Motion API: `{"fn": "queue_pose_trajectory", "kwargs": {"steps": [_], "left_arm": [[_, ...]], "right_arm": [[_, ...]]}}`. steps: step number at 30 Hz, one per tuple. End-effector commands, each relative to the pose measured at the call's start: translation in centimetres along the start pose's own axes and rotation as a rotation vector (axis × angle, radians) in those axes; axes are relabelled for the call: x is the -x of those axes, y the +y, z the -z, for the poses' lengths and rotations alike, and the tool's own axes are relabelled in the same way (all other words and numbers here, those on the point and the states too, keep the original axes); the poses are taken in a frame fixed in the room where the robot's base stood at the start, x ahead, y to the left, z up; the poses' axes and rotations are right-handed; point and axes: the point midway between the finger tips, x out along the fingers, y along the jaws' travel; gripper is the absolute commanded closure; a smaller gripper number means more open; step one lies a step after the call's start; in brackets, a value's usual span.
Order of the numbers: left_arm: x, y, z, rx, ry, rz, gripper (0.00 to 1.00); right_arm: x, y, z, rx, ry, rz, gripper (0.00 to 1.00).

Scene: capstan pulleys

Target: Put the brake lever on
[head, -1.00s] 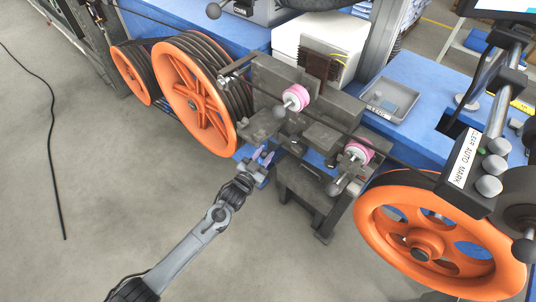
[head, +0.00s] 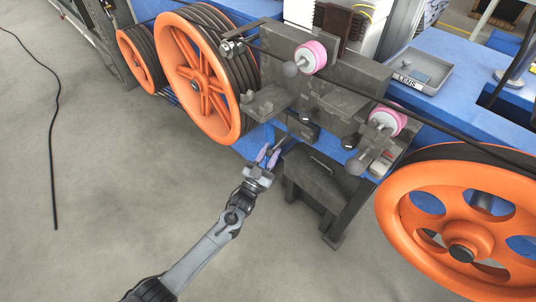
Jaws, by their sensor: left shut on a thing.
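My left gripper (head: 268,156) reaches up from the bottom of the head view, its pale purple fingertips just below the grey machine frame (head: 347,98). It is shut on a thin dark bar (head: 281,144), small and partly hidden by the fingers; I cannot tell for sure that this is the brake lever. My right gripper is not in view.
Orange grooved wheels (head: 200,92) stand left of the gripper, and a large orange wheel (head: 400,205) stands at the right. A dark cable runs across the machine between them. A grey tray (head: 428,72) lies on the blue bench.

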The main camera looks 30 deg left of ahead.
Motion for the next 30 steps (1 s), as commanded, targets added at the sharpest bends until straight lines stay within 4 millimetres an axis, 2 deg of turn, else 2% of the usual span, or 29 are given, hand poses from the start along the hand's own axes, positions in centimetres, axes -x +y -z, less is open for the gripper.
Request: {"fn": "queue_pose_trajectory", "kwargs": {"steps": [1,6,20,21,24,30], "left_arm": [[0.25,0.05,-0.66,0.000,-0.010,0.000,1.00],[0.29,0.12,-1.07,0.000,-0.011,0.000,1.00],[0.37,0.13,-1.27,-0.001,-0.014,0.000,1.00],[0.37,0.13,-1.29,-0.001,-0.015,0.000,0.63],[0.33,0.12,-1.21,-0.001,-0.012,0.000,0.48],[0.23,0.11,-1.05,-0.001,-0.008,0.000,0.46]], "right_arm": [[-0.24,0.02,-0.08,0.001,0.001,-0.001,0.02],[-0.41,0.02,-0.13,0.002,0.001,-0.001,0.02],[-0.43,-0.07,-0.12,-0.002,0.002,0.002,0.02],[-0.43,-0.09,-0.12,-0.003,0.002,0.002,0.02],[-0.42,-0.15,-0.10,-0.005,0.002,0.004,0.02],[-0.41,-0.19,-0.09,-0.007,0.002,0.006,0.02]]}}
